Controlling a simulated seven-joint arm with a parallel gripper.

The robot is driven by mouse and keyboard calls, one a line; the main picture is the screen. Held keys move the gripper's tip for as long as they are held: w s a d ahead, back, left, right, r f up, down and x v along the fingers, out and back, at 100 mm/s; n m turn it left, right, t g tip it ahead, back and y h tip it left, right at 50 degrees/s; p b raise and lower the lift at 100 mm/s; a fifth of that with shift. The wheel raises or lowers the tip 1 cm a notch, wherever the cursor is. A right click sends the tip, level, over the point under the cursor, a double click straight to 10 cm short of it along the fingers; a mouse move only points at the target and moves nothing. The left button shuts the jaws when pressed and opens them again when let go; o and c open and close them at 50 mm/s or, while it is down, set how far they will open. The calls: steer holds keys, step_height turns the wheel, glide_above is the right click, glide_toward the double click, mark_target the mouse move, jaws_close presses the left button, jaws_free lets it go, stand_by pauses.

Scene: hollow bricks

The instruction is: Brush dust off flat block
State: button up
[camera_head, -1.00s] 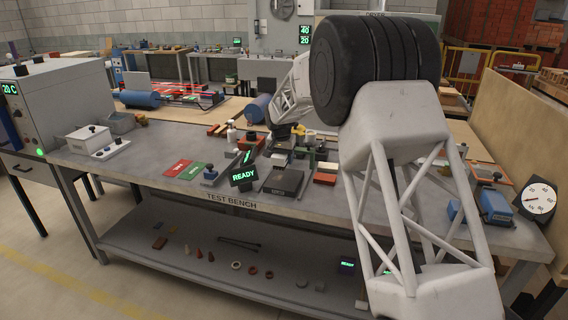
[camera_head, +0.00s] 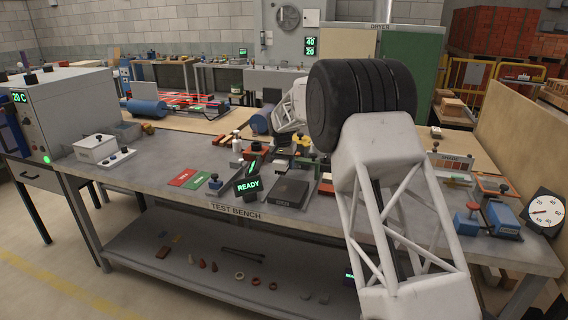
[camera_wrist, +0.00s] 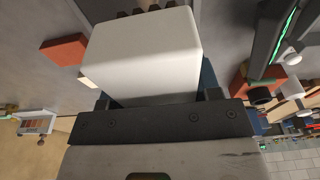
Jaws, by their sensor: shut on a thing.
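My gripper (camera_wrist: 158,97) shows in the wrist view with a large pale block-shaped thing (camera_wrist: 145,55) between its dark and blue sides. Several dark bumps show past its far end; I cannot tell whether they are bristles. In the head view my gripper is mostly hidden behind my arm, low over the middle of the test bench (camera_head: 150,155). A reddish flat block (camera_wrist: 65,48) lies beside the pale thing in the wrist view, apart from it. I cannot tell which block has dust on it.
A READY display (camera_head: 248,185) and a dark flat box (camera_head: 290,191) stand at the bench front. Red (camera_head: 182,178) and green mats lie to their left. Blue devices (camera_head: 502,220) and a dial (camera_head: 544,212) are at the right. The bench's left front is fairly clear.

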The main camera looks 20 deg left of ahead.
mark_target(284, 184)
steer(key=shift+f, duration=3.45)
steer(key=shift+s+f, duration=0.15)
steer(key=shift+f, duration=0.2)
steer(key=shift+s+r, duration=0.15)
steer(key=shift+s, duration=0.25)
steer(key=shift+c, duration=0.3)
steer(key=shift+s+f, duration=0.15)
steer(key=shift+s, duration=0.6)
steer(key=shift+s+f, duration=0.1)
steer(key=shift+s, duration=0.65)
steer(key=shift+w, duration=2.05)
steer(key=shift+r, duration=4.15)
steer(key=shift+d, duration=0.15)
